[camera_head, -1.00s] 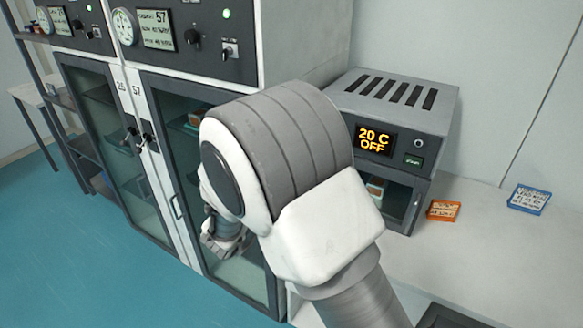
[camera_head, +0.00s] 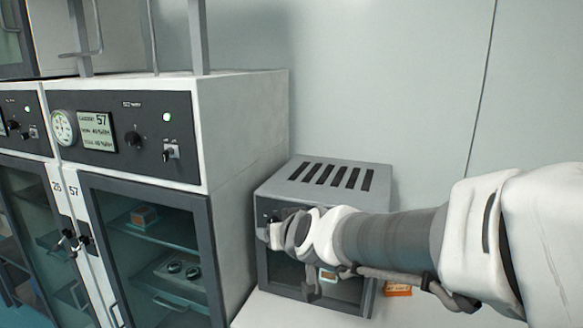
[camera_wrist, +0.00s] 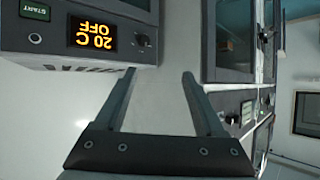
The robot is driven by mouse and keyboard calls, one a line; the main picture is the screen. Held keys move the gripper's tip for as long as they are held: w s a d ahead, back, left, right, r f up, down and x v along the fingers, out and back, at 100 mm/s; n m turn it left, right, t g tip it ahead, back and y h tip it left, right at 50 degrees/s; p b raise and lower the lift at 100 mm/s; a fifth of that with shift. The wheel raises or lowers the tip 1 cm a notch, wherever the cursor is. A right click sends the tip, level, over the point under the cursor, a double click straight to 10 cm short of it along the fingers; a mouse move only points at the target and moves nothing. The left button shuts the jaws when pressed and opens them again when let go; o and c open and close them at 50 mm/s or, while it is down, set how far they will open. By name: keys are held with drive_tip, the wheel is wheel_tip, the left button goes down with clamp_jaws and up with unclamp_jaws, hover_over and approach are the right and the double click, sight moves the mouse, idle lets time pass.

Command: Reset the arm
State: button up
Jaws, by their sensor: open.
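My arm reaches in from the right in the head view, and its wrist end is in front of the grey oven. My gripper (camera_wrist: 158,85) shows in the wrist view with its two fingers apart and nothing between them. In the head view its fingers are too small and overlapped to make out clearly. The wrist picture is upside down relative to the oven, whose display (camera_wrist: 95,36) reads 20 C OFF.
The grey oven (camera_head: 325,180) stands on a white bench, with an orange label box (camera_head: 398,290) beside it, partly behind my arm. Tall cabinets with glass doors (camera_head: 160,250) and a control panel (camera_head: 130,135) stand at left. The wall behind is bare.

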drive_tip(key=s+d+f+m+g+h, duration=0.1)
drive_tip(key=s+d+f+g+h, duration=0.1)
drive_tip(key=s+d, duration=0.6)
drive_tip(key=s+d+f+m+g+h, duration=0.1)
drive_tip(key=s+d+g, duration=0.3)
drive_tip(key=s+d, duration=0.4)
drive_tip(key=s+f+h, duration=0.1)
drive_tip(key=s, duration=0.5)
drive_tip(key=shift+s+d+m, duration=0.15)
drive_tip(key=shift+s+m, duration=0.2)
drive_tip(key=shift+m, duration=0.05)
drive_tip(key=shift+c, duration=0.4)
